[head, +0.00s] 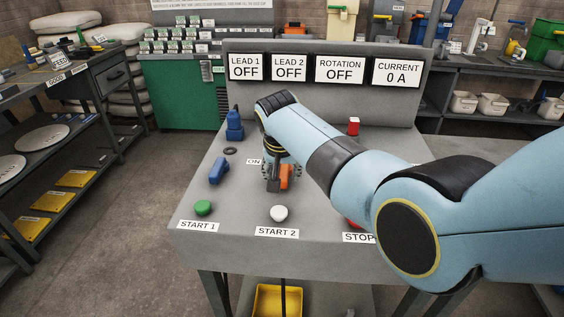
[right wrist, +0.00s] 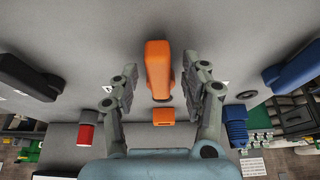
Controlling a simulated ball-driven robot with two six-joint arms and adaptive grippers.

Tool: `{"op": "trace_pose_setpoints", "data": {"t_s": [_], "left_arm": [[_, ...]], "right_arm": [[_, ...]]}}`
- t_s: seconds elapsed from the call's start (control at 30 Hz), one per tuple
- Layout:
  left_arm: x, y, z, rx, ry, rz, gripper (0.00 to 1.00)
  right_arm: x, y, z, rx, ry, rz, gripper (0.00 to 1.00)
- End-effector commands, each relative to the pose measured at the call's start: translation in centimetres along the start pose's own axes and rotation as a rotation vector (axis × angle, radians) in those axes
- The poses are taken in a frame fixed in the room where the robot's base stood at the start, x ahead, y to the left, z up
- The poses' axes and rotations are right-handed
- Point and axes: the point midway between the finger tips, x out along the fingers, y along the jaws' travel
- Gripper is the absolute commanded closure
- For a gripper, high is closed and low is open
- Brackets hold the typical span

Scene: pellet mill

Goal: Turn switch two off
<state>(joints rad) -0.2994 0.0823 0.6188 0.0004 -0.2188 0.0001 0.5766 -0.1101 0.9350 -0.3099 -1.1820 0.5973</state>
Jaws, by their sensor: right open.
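The orange switch handle (head: 285,176), behind the START 2 label, is the middle switch on the sloped grey panel. It also shows in the right wrist view (right wrist: 158,65). My right gripper (head: 277,183) is over it, open, with one finger on each side of the handle. In the right wrist view the gripper (right wrist: 160,82) shows a gap on both sides, so the fingers look apart from the handle. An ON label (head: 254,162) shows just left of the gripper; the rest of the switch marking is hidden. My left gripper is not in view.
A blue switch handle (head: 218,170) is to the left and a black one (right wrist: 25,78) on the other side. Green (head: 203,208) and white (head: 279,213) buttons sit at the front. My right arm covers the right side. The display board (head: 320,96) reads LEAD 2 OFF, CURRENT 0 A.

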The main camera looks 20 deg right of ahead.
Motion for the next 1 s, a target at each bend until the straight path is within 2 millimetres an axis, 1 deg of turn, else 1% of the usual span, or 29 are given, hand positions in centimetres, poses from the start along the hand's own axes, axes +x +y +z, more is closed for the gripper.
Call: {"op": "trace_pose_setpoints", "data": {"t_s": [0.17,0.4,0.53,0.6,0.7,1.0], "left_arm": [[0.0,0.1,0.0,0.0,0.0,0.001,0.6],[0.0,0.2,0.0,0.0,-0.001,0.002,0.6],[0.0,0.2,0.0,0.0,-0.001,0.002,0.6],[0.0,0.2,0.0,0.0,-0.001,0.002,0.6],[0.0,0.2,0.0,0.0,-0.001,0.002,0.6],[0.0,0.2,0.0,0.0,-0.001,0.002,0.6]], "right_arm": [[-2.5,0.0,0.0,0.002,0.003,-0.003,0.54],[-7.8,-0.1,0.0,0.002,0.003,-0.004,0.54],[-9.9,-0.1,0.0,0.002,0.001,-0.004,0.54],[-10.7,-0.1,0.0,0.001,0.001,-0.003,0.54],[-11.3,0.0,0.1,0.001,-0.001,-0.001,0.54],[-11.4,0.0,0.1,0.001,-0.001,-0.001,0.54]]}}
